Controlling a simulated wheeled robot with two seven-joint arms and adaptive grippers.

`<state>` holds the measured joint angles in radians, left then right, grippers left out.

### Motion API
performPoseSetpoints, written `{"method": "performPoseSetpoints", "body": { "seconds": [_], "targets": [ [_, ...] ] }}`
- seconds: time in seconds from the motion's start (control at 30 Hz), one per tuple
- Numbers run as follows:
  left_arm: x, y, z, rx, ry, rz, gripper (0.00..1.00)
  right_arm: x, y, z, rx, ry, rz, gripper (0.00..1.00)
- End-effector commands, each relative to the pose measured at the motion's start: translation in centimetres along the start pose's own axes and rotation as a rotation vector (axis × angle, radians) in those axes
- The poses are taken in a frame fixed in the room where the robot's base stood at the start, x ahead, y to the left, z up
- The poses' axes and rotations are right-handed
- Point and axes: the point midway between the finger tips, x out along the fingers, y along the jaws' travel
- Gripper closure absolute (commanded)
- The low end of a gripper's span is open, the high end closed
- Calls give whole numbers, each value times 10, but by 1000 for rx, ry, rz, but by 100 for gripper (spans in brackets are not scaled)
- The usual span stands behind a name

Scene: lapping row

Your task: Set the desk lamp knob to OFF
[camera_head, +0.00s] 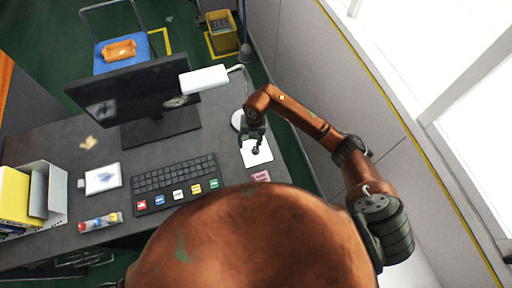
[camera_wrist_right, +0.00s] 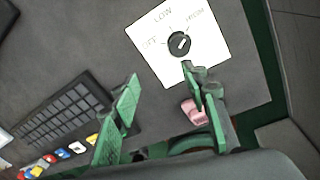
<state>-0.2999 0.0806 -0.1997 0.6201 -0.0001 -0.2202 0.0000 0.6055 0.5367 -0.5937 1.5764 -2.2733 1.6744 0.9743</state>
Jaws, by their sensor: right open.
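The lamp knob (camera_wrist_right: 180,43) is a round black dial on a white plate (camera_wrist_right: 212,62) marked OFF, LOW and HIGH. Its white pointer line is turned to the upper right, toward HIGH. The desk lamp (camera_head: 204,79) has a white head and stands at the right end of the desk. My right gripper (camera_wrist_right: 160,75) is open, with its green-padded fingers apart and empty. One fingertip is close to the knob's lower edge in the wrist view; I cannot tell if they touch. In the head view the right gripper (camera_head: 255,143) hangs over the plate. My left gripper is not in view.
A pink block (camera_head: 261,176) lies just in front of the plate. A keyboard (camera_head: 174,177) with several coloured tags lies left of it. A monitor (camera_head: 135,90) stands behind. A grey wall (camera_head: 300,60) runs along the right side.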

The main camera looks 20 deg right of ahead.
Motion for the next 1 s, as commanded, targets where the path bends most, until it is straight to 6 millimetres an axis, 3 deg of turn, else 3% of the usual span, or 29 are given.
{"method": "performPoseSetpoints", "body": {
  "seconds": [0.1,0.2,0.6,1.0],
  "targets": [
    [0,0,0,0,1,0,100,-5,-21,12,21,-34,-96,59],
    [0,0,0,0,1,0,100,1,-27,14,28,-40,-118,59],
    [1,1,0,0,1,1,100,59,-32,16,28,-37,-113,59],
    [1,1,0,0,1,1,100,71,-34,17,25,-39,-112,59]
  ]
}}
